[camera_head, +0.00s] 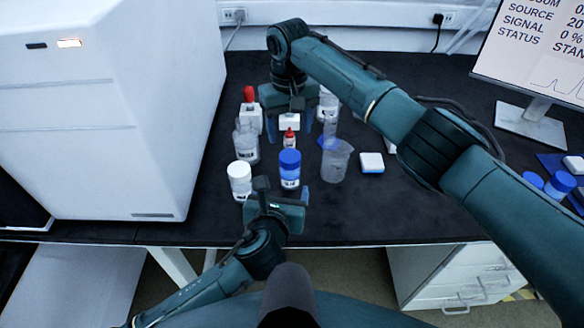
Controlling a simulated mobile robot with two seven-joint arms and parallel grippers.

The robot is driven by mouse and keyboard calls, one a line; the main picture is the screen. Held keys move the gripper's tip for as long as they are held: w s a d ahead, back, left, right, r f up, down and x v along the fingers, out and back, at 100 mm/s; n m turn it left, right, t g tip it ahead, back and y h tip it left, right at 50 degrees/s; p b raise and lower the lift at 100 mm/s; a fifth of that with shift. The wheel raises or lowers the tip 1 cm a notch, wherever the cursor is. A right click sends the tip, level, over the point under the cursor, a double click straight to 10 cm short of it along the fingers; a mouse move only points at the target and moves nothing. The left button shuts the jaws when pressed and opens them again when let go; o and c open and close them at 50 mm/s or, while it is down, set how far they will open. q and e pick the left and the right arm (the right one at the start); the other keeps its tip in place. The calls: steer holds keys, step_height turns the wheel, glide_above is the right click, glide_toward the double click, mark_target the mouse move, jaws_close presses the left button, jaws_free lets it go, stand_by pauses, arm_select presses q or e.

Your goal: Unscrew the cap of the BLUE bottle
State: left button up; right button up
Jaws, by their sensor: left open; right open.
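The blue bottle (290,180) is a white bottle with a blue cap (290,157). It stands upright near the front middle of the black bench, with its cap on. My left gripper (283,188) is open just in front of the bottle. Its fingers point toward the bottle, and I cannot tell whether they touch it. My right gripper (290,125) is open and points down behind the blue bottle, over a small red-capped bottle (289,140). Nothing shows held in either gripper.
A white-capped bottle (239,180) stands left of the blue bottle. A clear beaker (335,164) and a small white box (372,162) stand to the right. Glassware (246,145) and a red-topped bottle (250,108) stand behind. A large white instrument (100,110) fills the left; a monitor stands right.

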mark_target(288, 174)
arm_select(q)
steer(key=x, duration=1.1)
steer(key=shift+w+f, duration=0.2)
steer(key=shift+w, duration=0.15)
arm_select(e)
steer(key=shift+f, duration=0.1)
arm_select(q)
steer(key=shift+c, duration=0.5)
